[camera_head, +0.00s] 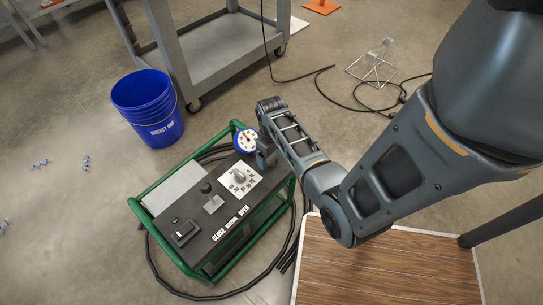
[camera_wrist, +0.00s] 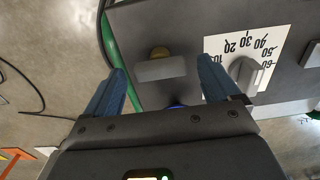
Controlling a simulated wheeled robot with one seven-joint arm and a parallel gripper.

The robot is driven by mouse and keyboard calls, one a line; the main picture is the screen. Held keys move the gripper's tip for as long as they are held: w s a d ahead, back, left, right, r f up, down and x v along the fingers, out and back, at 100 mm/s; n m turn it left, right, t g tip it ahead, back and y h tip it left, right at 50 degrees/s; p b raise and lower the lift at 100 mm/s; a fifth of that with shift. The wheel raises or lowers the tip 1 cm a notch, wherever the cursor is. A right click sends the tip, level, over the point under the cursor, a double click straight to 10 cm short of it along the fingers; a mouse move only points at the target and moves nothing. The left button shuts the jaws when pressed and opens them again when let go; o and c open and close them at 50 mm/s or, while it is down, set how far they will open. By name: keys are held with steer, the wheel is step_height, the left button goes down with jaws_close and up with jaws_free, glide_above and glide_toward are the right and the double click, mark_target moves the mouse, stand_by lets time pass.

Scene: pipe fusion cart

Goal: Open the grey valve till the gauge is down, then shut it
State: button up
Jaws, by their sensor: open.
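The grey valve (camera_wrist: 162,70) shows in the wrist view as a short grey bar beside a brass round part, near the console's edge. It lies between my fingertips in that picture; I see no contact. In the head view it is hidden behind my gripper (camera_head: 266,158). My gripper (camera_wrist: 161,64) has its two blue fingers spread with nothing held. The gauge (camera_head: 246,140) has a blue rim and white face, at the back of the console next to my gripper; its reading is too small to tell. A blue bit at the bottom of the wrist view may be its rim.
The dark console (camera_head: 210,225) sits in a green tube frame (camera_head: 160,243). It bears a numbered dial (camera_head: 240,176), a black knob (camera_head: 206,187) and a switch (camera_head: 184,232). A blue bucket (camera_head: 148,108), grey cart (camera_head: 225,55) and wooden-topped table (camera_head: 385,270) stand around; black hoses lie nearby.

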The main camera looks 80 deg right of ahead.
steer(key=shift+f, duration=0.25)
steer(key=c, duration=1.1)
